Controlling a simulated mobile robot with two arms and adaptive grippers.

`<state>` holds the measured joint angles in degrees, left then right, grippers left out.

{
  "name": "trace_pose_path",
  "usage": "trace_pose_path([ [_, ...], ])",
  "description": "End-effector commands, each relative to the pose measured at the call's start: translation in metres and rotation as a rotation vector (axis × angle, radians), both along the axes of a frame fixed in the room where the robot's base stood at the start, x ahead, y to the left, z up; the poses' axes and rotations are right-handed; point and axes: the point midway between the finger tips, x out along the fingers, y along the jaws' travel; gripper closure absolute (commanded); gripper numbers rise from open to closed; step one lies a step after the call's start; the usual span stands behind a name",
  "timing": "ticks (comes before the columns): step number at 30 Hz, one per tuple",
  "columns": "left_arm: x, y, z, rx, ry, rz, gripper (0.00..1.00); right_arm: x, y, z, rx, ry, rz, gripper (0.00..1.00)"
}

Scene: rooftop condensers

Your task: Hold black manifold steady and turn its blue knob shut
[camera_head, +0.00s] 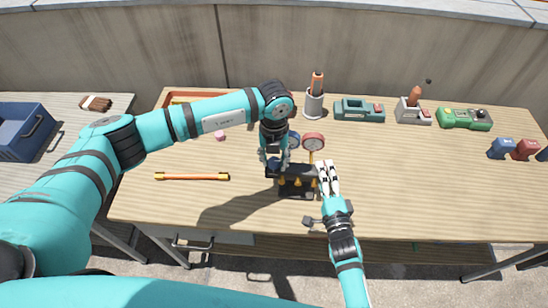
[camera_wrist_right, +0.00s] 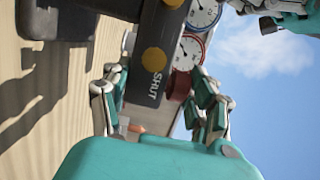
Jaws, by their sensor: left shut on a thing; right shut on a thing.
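The black manifold (camera_head: 297,190) stands upright near the middle of the table, with a blue gauge (camera_head: 293,140) and a red gauge (camera_head: 313,141) on top. My left gripper (camera_head: 275,163) comes down at its left end and is shut on the blue knob, which the fingers mostly hide. My right gripper (camera_head: 324,175) is shut on the manifold's right end. In the right wrist view the manifold's dark body (camera_wrist_right: 143,82) lies between my right fingers, with a "SHUT" label and a red knob (camera_wrist_right: 181,84) showing. The blue knob's turn position cannot be told.
A grey cup with tools (camera_head: 314,104), a teal device (camera_head: 359,109) and a green device (camera_head: 463,118) stand along the back. Blue and red blocks (camera_head: 524,150) sit far right. The table right of the manifold is clear.

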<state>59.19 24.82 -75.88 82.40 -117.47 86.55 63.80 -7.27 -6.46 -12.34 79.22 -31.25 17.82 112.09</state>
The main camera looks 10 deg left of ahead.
Motion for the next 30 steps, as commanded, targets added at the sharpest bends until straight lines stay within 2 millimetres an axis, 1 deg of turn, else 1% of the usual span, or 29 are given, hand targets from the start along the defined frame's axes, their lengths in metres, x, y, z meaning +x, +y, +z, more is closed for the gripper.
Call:
trace_pose_path([
  [1,0.001,0.0004,0.001,0.0,-0.002,-0.043,0.99,-0.0015,-0.0008,-0.0039,-0.002,0.009,-0.001,0.98],
  [30,0.0017,0.0008,0.0016,0.002,-0.004,-0.962,0.99,-0.0015,-0.0013,-0.0045,-0.003,0.011,-0.002,0.98],
])
